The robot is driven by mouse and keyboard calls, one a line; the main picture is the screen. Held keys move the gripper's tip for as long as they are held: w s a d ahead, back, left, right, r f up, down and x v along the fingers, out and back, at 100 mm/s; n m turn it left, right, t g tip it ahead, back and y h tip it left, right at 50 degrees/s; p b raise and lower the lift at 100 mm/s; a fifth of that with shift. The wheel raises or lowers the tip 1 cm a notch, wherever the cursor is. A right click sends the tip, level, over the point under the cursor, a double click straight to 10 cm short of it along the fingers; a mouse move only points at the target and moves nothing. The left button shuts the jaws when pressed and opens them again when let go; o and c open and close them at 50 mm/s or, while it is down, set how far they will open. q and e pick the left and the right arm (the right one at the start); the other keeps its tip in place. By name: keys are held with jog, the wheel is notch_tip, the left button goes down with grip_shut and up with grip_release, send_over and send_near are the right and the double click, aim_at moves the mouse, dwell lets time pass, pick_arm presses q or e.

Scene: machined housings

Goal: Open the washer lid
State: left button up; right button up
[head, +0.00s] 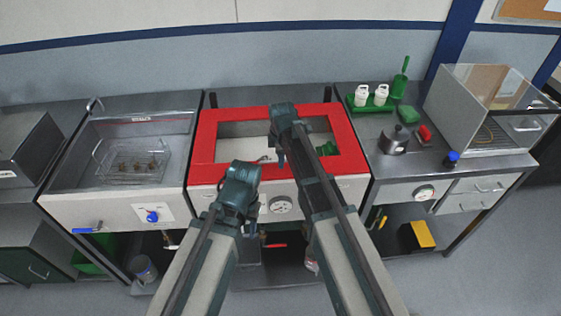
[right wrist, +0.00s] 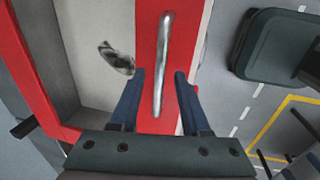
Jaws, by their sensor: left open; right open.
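The washer lid is a red frame (head: 206,140) around a clear window, lying flat and shut on the washer (head: 325,192) in the middle of the bench. Its silver bar handle (right wrist: 163,65) runs along a red side of the frame in the right wrist view; in the head view I cannot make it out behind my arms. My right gripper (right wrist: 159,75) is open, with one blue finger on each side of the handle; contact is not clear. It also shows over the lid in the head view (head: 281,160). My left gripper (head: 247,230) is open and empty in front of the washer.
A sink with a wire basket (head: 133,163) stands left of the washer. A green item (head: 327,148) shows through the lid window.

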grip_shut()
dwell(1.4)
